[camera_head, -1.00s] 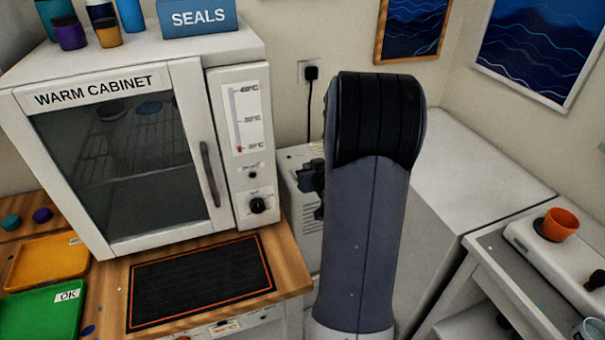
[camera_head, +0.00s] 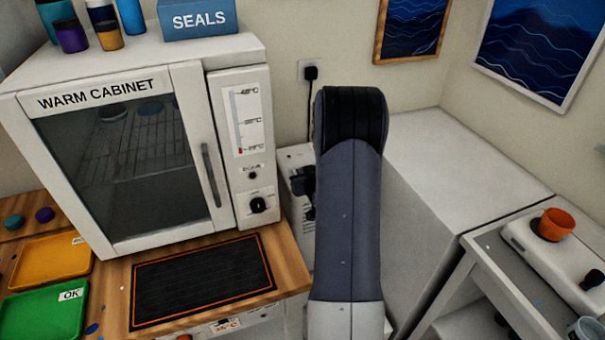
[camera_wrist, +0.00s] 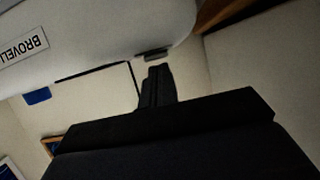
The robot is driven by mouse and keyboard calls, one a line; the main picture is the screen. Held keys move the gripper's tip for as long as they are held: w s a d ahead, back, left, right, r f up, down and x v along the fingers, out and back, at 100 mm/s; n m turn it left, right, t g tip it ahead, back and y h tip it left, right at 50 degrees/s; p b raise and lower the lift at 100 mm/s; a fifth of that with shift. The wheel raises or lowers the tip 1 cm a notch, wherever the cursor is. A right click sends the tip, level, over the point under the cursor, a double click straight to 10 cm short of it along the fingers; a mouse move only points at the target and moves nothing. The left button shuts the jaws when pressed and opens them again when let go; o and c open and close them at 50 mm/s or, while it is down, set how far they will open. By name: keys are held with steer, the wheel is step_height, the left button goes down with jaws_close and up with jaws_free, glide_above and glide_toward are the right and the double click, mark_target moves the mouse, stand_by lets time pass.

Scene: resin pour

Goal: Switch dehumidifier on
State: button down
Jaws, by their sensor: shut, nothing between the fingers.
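The dehumidifier looks to be the white box with a slatted side (camera_head: 296,160), standing between the warm cabinet and a large white box, partly hidden behind my arm. In the wrist view a white casing (camera_wrist: 110,35) with an upside-down label reading "BROVELL" fills the upper left. A small dark grey piece (camera_wrist: 157,55) sits at its edge. My gripper (camera_wrist: 156,72) has its dark fingers together and empty, with the tips close to that grey piece; I cannot tell whether they touch. In the head view the dark end of my arm (camera_head: 303,185) is beside the slatted box.
The warm cabinet (camera_head: 125,175) stands left of my arm on a wooden counter. A large white box (camera_head: 440,170) is on the right. A wall plug (camera_head: 311,73) with a black cord is behind my arm.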

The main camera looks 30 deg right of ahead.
steer(key=f+b, duration=0.1)
steer(key=b, duration=0.3)
steer(key=shift+s+f+t, duration=0.1)
steer(key=shift+f+t, duration=0.15)
steer(key=shift+t, duration=0.15)
steer(key=shift+a+r+p, duration=0.1)
steer(key=shift+r+p, duration=0.2)
steer(key=shift+r, duration=0.35)
steer(key=r, duration=0.1)
steer(key=s+r+p, duration=0.1)
steer(key=r, duration=0.1)
steer(key=shift+r, duration=0.3)
steer(key=s+a+b, duration=0.2)
steer(key=s, duration=0.7)
steer(key=shift+a+r, duration=0.25)
steer(key=shift+r, duration=0.2)
